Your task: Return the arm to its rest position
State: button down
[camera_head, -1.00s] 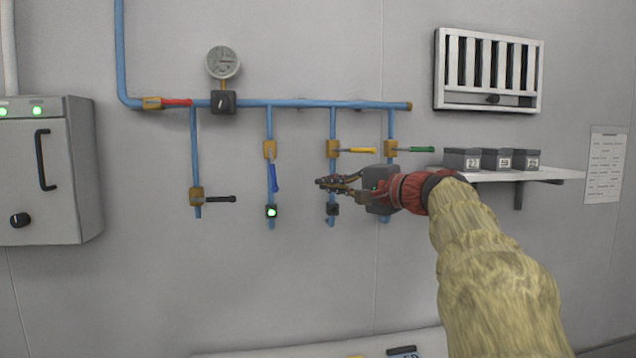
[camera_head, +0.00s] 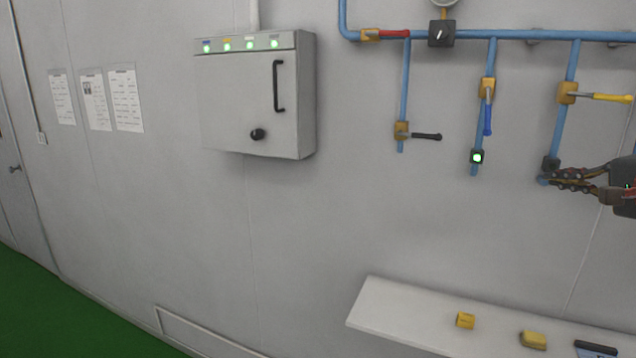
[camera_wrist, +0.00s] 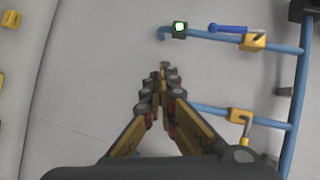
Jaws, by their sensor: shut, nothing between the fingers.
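My gripper (camera_head: 560,180) is at the right edge of the head view, in front of the lower end of the pipe with the yellow-handled valve (camera_head: 610,97). Its fingers point left and are shut and empty. In the wrist view my gripper (camera_wrist: 163,68) shows its fingertips together, with bare grey wall beyond them. The blue valve handle (camera_wrist: 228,28) and the small green-lit box (camera_wrist: 180,28) lie above and to the right of the fingertips there. Most of my arm is out of the head view.
A grey cabinet (camera_head: 250,110) with several green lights hangs on the wall. Blue pipes (camera_head: 510,37) carry red, black and blue valve handles. A white shelf (camera_head: 400,312) at lower right holds small yellow blocks (camera_head: 465,320). The wall between cabinet and shelf is clear.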

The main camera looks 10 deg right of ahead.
jog(key=s+a+f+n+g, duration=0.4)
jog(key=a+f, duration=0.3)
jog(key=f, duration=0.5)
jog(key=s+a+f+n+g, duration=0.1)
jog(key=s+a+f+g, duration=0.35)
jog(key=f, duration=0.75)
jog(key=s+a+f+n+g, duration=0.1)
jog(key=s+a+f+n, duration=0.4)
jog(key=a, duration=0.3)
jog(key=s+a+f+n+g, duration=0.1)
jog(key=s+a+f+n, duration=0.2)
jog(key=s+a+f, duration=0.35)
jog(key=s+a+r+n+t, duration=0.1)
jog(key=a+n, duration=0.2)
jog(key=a, duration=0.6)
jog(key=shift+s+r, duration=0.35)
